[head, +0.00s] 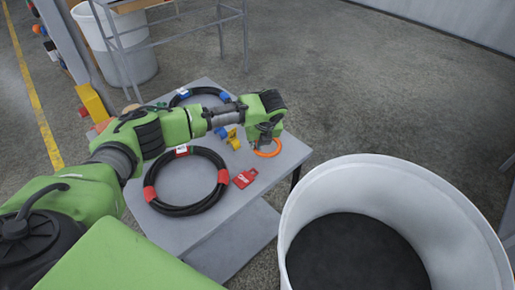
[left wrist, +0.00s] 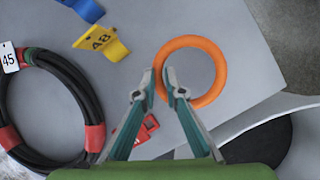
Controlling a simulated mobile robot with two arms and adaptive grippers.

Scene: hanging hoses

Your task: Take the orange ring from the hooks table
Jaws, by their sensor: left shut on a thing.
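The orange ring (head: 277,151) is at the right edge of the grey table (head: 262,195). It also shows in the left wrist view (left wrist: 222,75), flat over the table top. My left gripper (head: 261,146) points down at the ring. In the left wrist view its fingers (left wrist: 160,82) stand on both sides of the ring's left band, one inside the ring and one outside, and are shut on it. Whether the ring touches the table or is slightly above it, I cannot tell. My right gripper is in neither view.
A black hose coil (head: 187,210) with red bands lies on the table, with another coil (head: 182,93) behind. A red tag (head: 245,178) and a yellow tag (head: 233,139) lie near the ring. A large white bin (head: 400,170) stands at the table's right.

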